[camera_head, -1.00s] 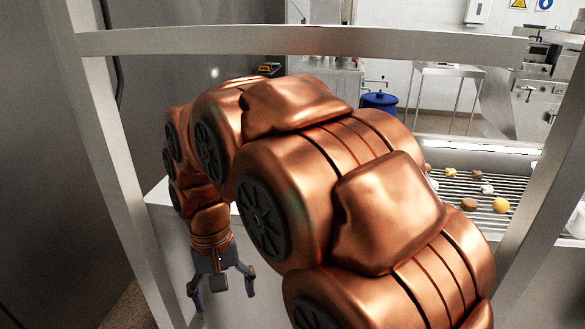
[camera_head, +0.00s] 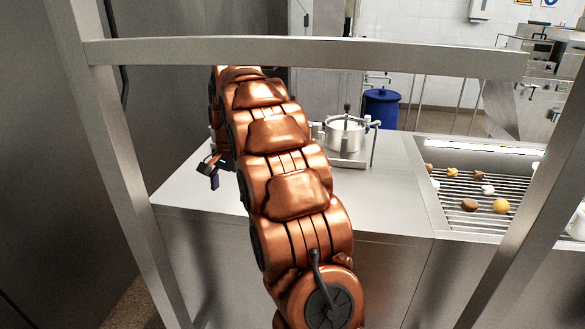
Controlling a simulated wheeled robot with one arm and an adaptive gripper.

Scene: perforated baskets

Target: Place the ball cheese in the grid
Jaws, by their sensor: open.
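A slatted metal grid (camera_head: 460,218) lies at the right, set in the steel counter. Several small pieces lie on it: a round orange-yellow one (camera_head: 500,206), a brown one (camera_head: 469,205), a white one (camera_head: 488,189) and a yellow one (camera_head: 453,173). I cannot tell which is the ball cheese. My gripper (camera_head: 210,175) is open at the left, far from the grid, over the left part of the counter. It is small and partly hidden behind my arm; I see nothing held in it.
A steel counter (camera_head: 390,200) spans the middle, with bare room around my arm. A metal pot-like device (camera_head: 345,135) stands at its back. A blue barrel (camera_head: 381,108) is behind. A steel frame (camera_head: 300,53) with a top bar and side posts stands in front.

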